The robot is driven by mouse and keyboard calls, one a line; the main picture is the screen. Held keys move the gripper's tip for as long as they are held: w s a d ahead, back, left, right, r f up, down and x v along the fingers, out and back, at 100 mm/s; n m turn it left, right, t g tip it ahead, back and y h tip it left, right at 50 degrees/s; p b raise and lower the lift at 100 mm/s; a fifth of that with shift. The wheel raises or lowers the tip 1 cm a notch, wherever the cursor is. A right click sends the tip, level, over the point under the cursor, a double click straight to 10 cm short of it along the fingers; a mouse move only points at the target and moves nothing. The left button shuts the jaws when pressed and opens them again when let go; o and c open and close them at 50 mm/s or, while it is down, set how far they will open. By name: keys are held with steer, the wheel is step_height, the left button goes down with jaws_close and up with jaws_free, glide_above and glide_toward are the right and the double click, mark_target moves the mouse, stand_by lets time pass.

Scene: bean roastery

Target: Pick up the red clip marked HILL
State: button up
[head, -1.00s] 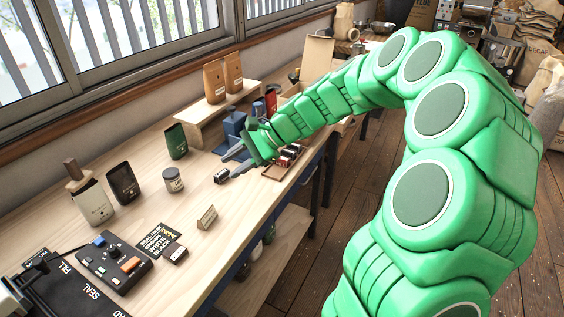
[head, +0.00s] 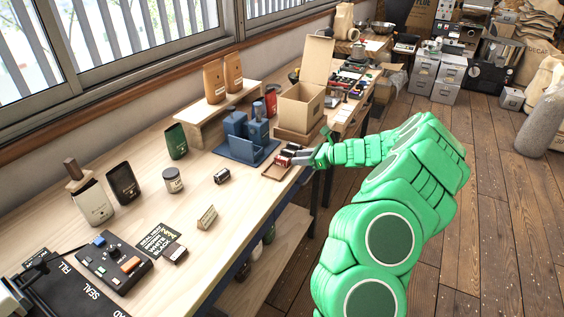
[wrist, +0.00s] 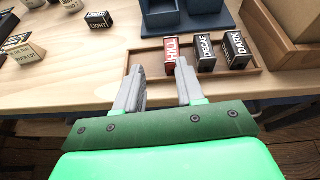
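The red clip marked HILL (wrist: 171,52) stands in a shallow wooden tray (wrist: 153,69), leftmost of three clips. Beside it stand black clips marked DECAF (wrist: 206,53) and DARK (wrist: 237,50). My gripper (wrist: 159,76) is open and empty at the tray's near side, fingers pointing toward the tray. The HILL clip is just beyond the right fingertip, not between the fingers. In the head view my gripper (head: 305,157) is at the table's front edge, by the tray (head: 274,174), and partly hides the clips.
A black clip marked LIGHT (wrist: 98,19) lies apart on the table to the left. A blue stand (head: 240,148) is behind the tray, and an open cardboard box (head: 301,108) stands at its right. Bare tabletop lies left of the tray.

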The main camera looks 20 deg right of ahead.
mark_target(289, 161)
steer(key=shift+m, duration=0.4)
steer(key=shift+w+a+f, duration=0.55)
steer(key=shift+w+f, duration=0.2)
steer(key=shift+w, duration=0.15)
steer(key=shift+w+a+f, duration=0.5)
steer(key=shift+w+f, duration=0.25)
steer(key=shift+w, duration=0.1)
steer(key=shift+w+a+f, duration=0.55)
steer(key=shift+w+f, duration=0.2)
steer(key=shift+w, duration=0.15)
steer(key=shift+c, duration=0.3)
steer(key=c, duration=0.6)
